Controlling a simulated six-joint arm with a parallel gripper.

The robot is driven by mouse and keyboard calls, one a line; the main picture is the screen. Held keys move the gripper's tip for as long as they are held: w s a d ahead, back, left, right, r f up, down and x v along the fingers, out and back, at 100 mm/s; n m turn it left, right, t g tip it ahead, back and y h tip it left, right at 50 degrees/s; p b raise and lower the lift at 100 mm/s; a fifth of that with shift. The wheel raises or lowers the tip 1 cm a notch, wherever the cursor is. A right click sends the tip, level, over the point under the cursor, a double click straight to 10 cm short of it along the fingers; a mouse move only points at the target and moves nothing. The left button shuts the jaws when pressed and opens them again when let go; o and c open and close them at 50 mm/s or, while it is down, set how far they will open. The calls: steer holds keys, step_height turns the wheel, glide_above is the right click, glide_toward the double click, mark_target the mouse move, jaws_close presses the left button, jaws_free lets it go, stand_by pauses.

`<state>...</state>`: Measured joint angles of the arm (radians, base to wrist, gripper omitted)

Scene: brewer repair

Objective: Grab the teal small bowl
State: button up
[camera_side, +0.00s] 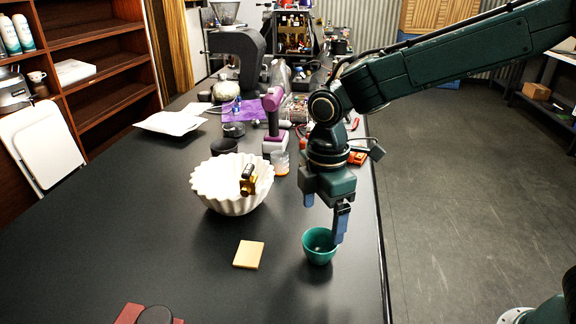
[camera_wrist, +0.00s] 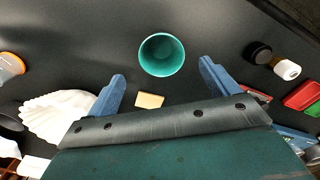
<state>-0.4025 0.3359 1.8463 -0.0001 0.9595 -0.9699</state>
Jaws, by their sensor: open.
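The teal small bowl (camera_side: 318,247) stands upright on the black table near its right edge in the side view. In the wrist view the teal bowl (camera_wrist: 162,54) lies ahead of the fingertips, roughly centred between them, and its inside looks empty. My gripper (camera_side: 325,222) points down just above and behind the bowl in the side view, with one blue finger overlapping the bowl's right rim. In the wrist view my gripper (camera_wrist: 163,70) has its two blue fingers wide apart with nothing between them. I cannot tell whether a finger touches the bowl.
A white fluted bowl (camera_side: 232,188) holding a gold and black part (camera_side: 248,181) stands left of my gripper. A tan square (camera_side: 248,254) lies left of the teal bowl. A purple and white tool (camera_side: 273,125) and clutter stand behind. The table's front left is mostly clear.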

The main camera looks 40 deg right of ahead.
mark_target(321, 241)
steer(key=shift+f, duration=1.05)
steer(key=shift+f, duration=0.1)
steer(key=shift+s+f, duration=0.15)
steer(key=shift+f, duration=2.35)
steer(key=shift+c, duration=0.2)
steer(key=c, duration=1)
